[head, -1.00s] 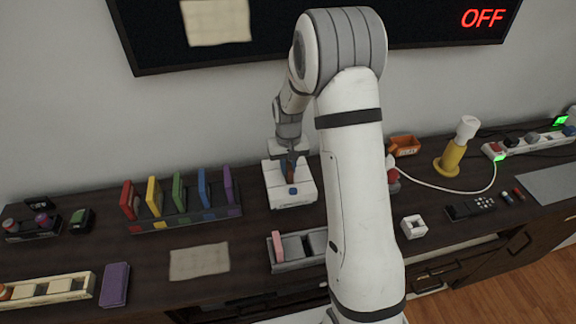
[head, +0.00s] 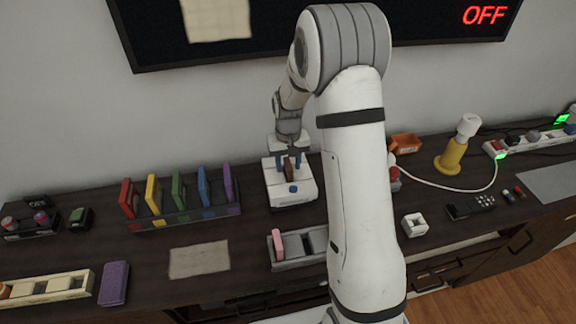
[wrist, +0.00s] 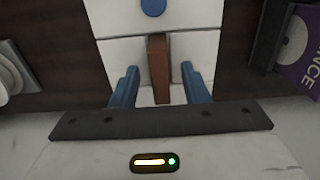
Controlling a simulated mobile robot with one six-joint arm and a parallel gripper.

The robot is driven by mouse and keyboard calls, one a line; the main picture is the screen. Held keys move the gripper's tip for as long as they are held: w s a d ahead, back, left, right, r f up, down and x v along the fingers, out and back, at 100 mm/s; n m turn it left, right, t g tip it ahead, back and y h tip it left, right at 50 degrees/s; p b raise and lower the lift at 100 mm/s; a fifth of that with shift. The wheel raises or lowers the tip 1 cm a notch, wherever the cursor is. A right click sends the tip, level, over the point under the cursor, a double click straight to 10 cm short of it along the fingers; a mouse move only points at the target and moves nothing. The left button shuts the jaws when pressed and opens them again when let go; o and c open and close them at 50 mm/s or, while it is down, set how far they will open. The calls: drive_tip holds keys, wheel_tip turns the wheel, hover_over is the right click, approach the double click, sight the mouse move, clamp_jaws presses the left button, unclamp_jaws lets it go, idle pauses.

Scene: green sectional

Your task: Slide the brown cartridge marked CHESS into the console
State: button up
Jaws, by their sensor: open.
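The white console (head: 291,194) stands on the dark cabinet below the screen, with a round blue button on its front. The brown cartridge (head: 288,167) stands upright at the console's slot; it also shows in the wrist view (wrist: 159,68). Its marking cannot be read from here. My gripper (head: 289,160) is right above the console. In the wrist view my gripper's blue fingers (wrist: 160,88) are spread, one on each side of the cartridge, with a gap on both sides. How deep the cartridge sits is hard to tell.
A rack (head: 187,216) of several coloured cartridges stands to the left. A grey tray (head: 290,264) with a pink piece lies in front. An orange bin (head: 406,144) and a yellow lamp (head: 452,160) stand to the right. A purple box (head: 114,284) lies at the front left.

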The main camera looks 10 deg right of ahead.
wheel_tip(320, 180, up, 7)
drive_tip(key=shift+f, duration=0.2)
idle(0.5)
